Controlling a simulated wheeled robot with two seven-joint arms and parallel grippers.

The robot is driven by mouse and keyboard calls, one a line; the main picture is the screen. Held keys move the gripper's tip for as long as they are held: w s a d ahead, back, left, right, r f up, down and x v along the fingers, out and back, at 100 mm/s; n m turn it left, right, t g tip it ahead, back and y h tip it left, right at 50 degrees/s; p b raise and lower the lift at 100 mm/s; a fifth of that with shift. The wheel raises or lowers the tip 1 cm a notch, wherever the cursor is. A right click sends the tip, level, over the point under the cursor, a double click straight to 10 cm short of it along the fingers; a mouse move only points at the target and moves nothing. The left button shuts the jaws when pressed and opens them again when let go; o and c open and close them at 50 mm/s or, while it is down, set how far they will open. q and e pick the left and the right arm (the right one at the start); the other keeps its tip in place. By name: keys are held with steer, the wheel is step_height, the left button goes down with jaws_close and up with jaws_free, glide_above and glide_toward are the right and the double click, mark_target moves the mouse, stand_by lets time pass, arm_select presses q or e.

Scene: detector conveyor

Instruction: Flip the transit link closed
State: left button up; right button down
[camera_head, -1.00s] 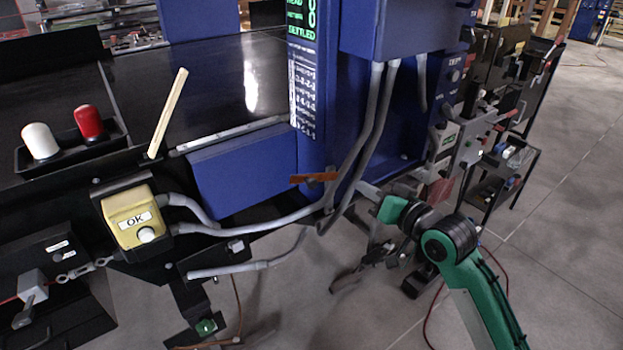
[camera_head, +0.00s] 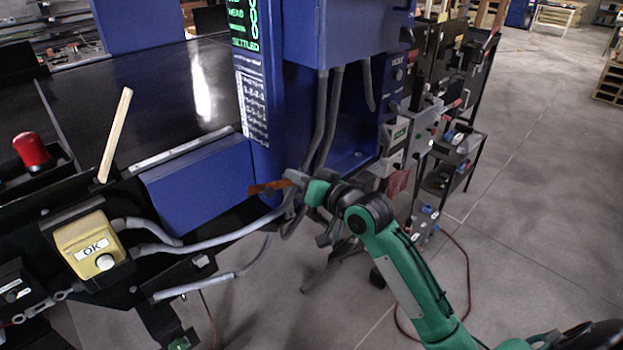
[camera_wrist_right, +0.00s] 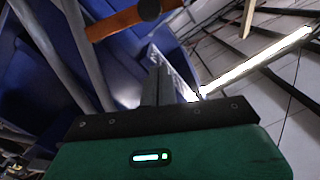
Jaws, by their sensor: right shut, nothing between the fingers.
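The transit link appears to be the orange bar (camera_head: 268,187) at the lower edge of the blue cabinet, beside the grey conduits. In the right wrist view the orange bar (camera_wrist_right: 125,19) crosses the top, with a dark round pivot on it. My right gripper (camera_head: 294,180) is at the bar's right end in the head view. In the wrist view its fingers (camera_wrist_right: 157,78) are together and empty, pointing toward the bar and below it. I cannot tell whether they touch it. My left gripper is not in view.
Grey conduits (camera_head: 325,120) hang by the blue cabinet (camera_head: 345,35) close to my right gripper. A yellow OK button box (camera_head: 88,245) and a red-capped item (camera_head: 31,150) stand at left. A black cart (camera_head: 450,165) stands at right. Open floor lies at right.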

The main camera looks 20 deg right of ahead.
steer(key=w+a+f+p, duration=0.1)
steer(key=f, duration=0.1)
steer(key=w+a+f+p, duration=0.1)
steer(key=a, duration=0.1)
steer(key=shift+w+f, duration=0.15)
steer(key=shift+f, duration=0.2)
